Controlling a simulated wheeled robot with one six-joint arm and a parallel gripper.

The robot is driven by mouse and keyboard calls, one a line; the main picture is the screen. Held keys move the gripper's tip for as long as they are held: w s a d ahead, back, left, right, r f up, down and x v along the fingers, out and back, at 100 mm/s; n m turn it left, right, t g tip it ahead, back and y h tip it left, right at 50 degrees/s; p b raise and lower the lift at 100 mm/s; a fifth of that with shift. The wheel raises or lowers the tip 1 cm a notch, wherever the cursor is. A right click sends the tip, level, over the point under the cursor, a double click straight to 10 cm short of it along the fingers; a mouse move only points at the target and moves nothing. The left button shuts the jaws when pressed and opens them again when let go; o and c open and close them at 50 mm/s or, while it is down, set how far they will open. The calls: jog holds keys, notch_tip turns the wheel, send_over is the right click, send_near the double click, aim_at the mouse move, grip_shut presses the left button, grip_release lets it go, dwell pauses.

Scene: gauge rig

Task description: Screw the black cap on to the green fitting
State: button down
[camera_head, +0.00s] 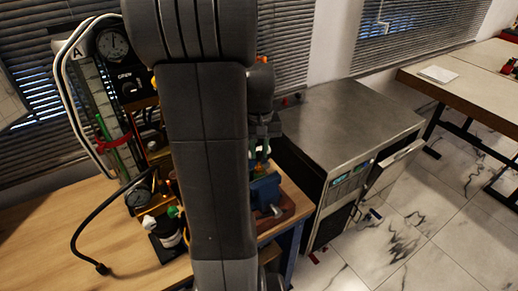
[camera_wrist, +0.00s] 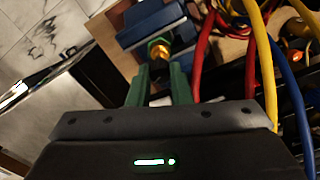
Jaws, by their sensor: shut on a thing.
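My gripper (camera_wrist: 159,76) has green fingers. In the wrist view they are shut on a small dark piece (camera_wrist: 159,70), which looks like the black cap. A gold-coloured fitting (camera_wrist: 159,51) lies just beyond the fingertips, in line with the dark piece, against a blue vise (camera_wrist: 150,20).
Red, yellow and blue hoses (camera_wrist: 258,60) run close to the right of my gripper in the wrist view. A gauge panel (camera_head: 112,45) and a black hose (camera_head: 88,222) stand at left on the wooden bench (camera_head: 50,225). A metal cabinet (camera_head: 345,115) stands at right.

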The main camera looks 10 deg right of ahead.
jog(key=shift+f, duration=0.2)
jog(key=shift+f+b, duration=0.85)
jog(key=shift+f, duration=0.2)
jog(key=shift+f, duration=0.1)
dwell(0.8)
jog(key=m, duration=0.5)
dwell(0.4)
jog(key=m+p, duration=0.1)
jog(key=m, duration=0.4)
jog(key=shift+m, duration=0.3)
